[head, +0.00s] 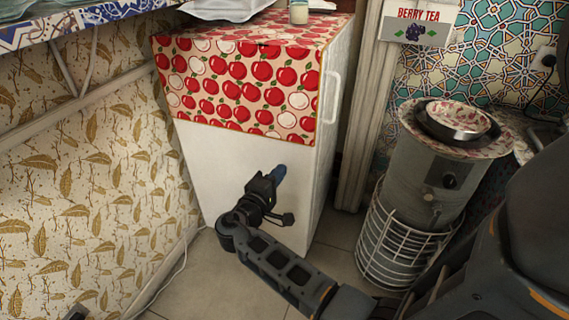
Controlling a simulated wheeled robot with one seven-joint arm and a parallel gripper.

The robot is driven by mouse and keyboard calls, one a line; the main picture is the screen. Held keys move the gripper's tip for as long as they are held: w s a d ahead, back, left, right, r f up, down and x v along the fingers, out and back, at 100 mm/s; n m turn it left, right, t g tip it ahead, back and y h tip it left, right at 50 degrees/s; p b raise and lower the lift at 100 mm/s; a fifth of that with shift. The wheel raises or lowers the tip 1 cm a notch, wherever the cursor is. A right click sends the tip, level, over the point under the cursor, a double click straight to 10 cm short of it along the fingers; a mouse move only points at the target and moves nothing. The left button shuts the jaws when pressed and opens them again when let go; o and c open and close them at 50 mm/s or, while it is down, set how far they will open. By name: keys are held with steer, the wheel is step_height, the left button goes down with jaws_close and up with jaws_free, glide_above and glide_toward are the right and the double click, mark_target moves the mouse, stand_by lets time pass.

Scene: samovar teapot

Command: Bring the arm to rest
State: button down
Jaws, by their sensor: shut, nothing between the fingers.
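My gripper (279,172) is at the end of my dark arm, which reaches up from the lower right. My arm hides part of the cabinet's lower side and some floor.
A cloth with red apples (240,85) covers the cabinet top, with a white tray (225,9) and a small jar (299,12) on it. A grey cylindrical heater (421,180) with a wire guard and a pan (453,121) stands right. Leaf-patterned wall left; tiled floor (190,278) below.

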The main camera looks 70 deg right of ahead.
steer(key=shift+a, duration=1.4)
steer(key=s+a+f+n+t+y+p, duration=0.25)
steer(key=s+a+f+t+y, duration=0.2)
steer(key=a, duration=0.25)
steer(key=s+a+f+n+t+y+p, duration=0.1)
steer(key=s+a+f+n+t+y, duration=0.25)
steer(key=a+t, duration=0.2)
steer(key=s+a+r+t+y, duration=0.1)
steer(key=s+a+r+y, duration=0.1)
steer(key=s+a+y, duration=0.35)
steer(key=s+a+r+m+t+y+p, duration=0.1)
steer(key=a+r, duration=0.3)
steer(key=r, duration=0.4)
steer(key=s+a+r+m+t+y+p, duration=0.1)
steer(key=s+a+r+m+t+y, duration=0.1)
steer(key=r, duration=0.6)
steer(key=s+a+r+m+t+y+p, duration=0.1)
steer(key=s+a+r+t, duration=0.2)
steer(key=s+a+r, duration=0.2)
step_height(320, 180, up, 3)
steer(key=shift+s+a+m, duration=0.15)
steer(key=shift+a+m, duration=0.15)
steer(key=shift+a, duration=0.9)
